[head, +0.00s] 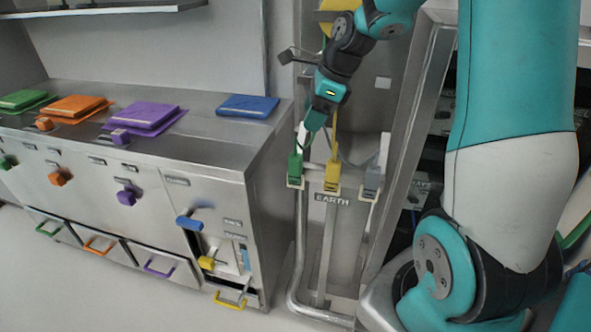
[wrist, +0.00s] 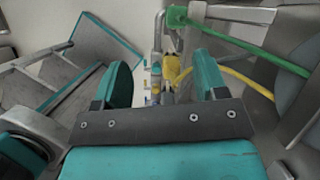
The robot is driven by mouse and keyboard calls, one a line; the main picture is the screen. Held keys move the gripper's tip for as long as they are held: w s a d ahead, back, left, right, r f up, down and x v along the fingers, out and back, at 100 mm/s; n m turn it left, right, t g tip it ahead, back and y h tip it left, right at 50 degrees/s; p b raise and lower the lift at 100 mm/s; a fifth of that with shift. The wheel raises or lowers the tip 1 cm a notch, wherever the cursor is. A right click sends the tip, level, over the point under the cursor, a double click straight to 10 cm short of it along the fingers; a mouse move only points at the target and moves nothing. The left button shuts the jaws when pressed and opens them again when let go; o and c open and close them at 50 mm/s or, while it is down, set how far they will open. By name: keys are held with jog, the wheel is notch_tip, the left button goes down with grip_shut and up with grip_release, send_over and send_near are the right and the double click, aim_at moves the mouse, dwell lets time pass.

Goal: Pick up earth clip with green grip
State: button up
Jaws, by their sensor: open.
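The earth clip with the green grip (head: 295,167) hangs at the left end of the rail marked EARTH in the head view. In the wrist view its green grip (wrist: 177,16) is at the top, beyond my fingertips, with a green cable running right. A clip with a yellow grip (head: 332,175) hangs beside it; it shows between my fingers in the wrist view (wrist: 171,68). A clip with a grey grip (head: 371,183) is at the rail's right end. My gripper (head: 304,138) is open and empty, pointing down just above the green clip. Contact cannot be seen.
A metal cabinet (head: 273,170) stands left of the rail, with coloured handles and drawers. Purple (head: 148,117), orange and green flat items and a blue one (head: 248,105) lie on its top. A metal frame (head: 412,110) rises to the right. Floor is clear at lower left.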

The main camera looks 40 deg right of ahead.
aim_at(297, 156)
jog(key=w+f+m, duration=0.1)
jog(key=f, duration=0.2)
jog(key=w+f, duration=0.1)
jog(key=f, duration=0.3)
jog(key=w+f+m, duration=0.1)
jog(key=w+f, duration=0.1)
jog(key=f, duration=0.2)
jog(key=shift+d+f+m, duration=0.1)
jog(key=shift+f+m, duration=0.15)
jog(key=shift+m, duration=0.05)
jog(key=shift+p+x, duration=0.55)
jog(key=shift+x, duration=2.4)
jog(key=shift+w+r, duration=0.1)
jog(key=shift+w, duration=0.05)
jog(key=c, duration=1.2)
jog(key=shift+o, duration=0.2)
notch_tip(297, 156, up, 20)
